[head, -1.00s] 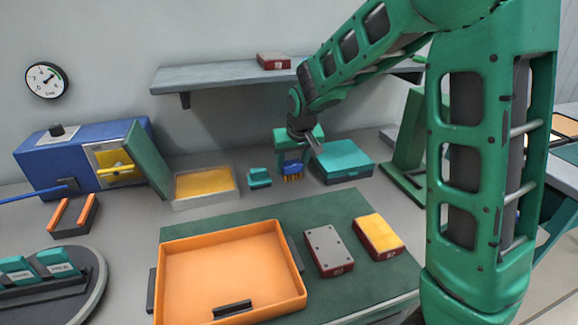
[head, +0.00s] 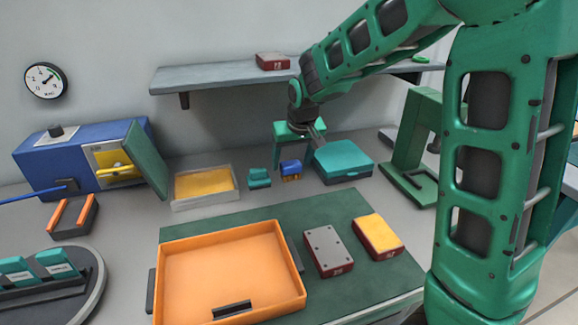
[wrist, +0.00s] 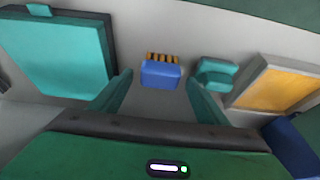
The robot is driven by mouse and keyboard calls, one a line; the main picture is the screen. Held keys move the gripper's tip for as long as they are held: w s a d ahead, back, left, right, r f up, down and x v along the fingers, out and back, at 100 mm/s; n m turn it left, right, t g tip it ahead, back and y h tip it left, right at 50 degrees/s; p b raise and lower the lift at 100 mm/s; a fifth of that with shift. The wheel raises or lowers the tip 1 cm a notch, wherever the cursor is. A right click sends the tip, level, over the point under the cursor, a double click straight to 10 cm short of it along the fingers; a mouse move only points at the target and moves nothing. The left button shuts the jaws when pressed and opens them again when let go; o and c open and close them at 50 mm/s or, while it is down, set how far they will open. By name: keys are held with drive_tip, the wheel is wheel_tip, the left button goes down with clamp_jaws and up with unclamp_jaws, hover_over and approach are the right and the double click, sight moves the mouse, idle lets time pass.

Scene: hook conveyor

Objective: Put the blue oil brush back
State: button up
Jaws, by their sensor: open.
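The blue oil brush (head: 291,168) has a blue block body and a row of orange-yellow bristles. It rests on the grey worktop, between a small teal block (head: 259,178) and a teal case (head: 343,161). My gripper (head: 297,153) is above and behind it in the head view, its green fingers pointing down. In the wrist view my gripper (wrist: 158,85) is open and empty. The brush (wrist: 161,74) shows there between the spread fingertips, with no visible contact. Its bristles face away from my palm. Its underside is hidden.
A yellow-filled tray (head: 204,187) and a blue box with an open green door (head: 148,160) stand left. An orange tray (head: 230,235) and two small boxes lie on the green mat in front. A shelf (head: 225,77) hangs behind my arm. A green stand (head: 412,150) is right.

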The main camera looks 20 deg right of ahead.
drive_tip(key=v, duration=0.9)
drive_tip(key=s+d+m+g, duration=0.1)
drive_tip(key=s+d+m, duration=0.1)
drive_tip(key=s+d, duration=0.6)
drive_tip(key=s+d+f+m+g, duration=0.1)
drive_tip(key=s+d+f, duration=0.1)
drive_tip(key=s, duration=0.7)
drive_tip(key=s+d+f+m+g, duration=0.1)
drive_tip(key=s+d, duration=0.3)
drive_tip(key=s, duration=0.5)
drive_tip(key=s+d+f+m+g, duration=0.1)
drive_tip(key=s+d+f+m, duration=0.1)
drive_tip(key=s, duration=0.7)
drive_tip(key=shift+d+f+g, duration=0.3)
drive_tip(key=shift+d+f, duration=0.25)
drive_tip(key=shift+f, duration=0.2)
drive_tip(key=shift+w+f, duration=0.35)
drive_tip(key=shift+w, duration=0.4)
drive_tip(key=shift+s+r, duration=0.1)
drive_tip(key=shift+s, duration=0.05)
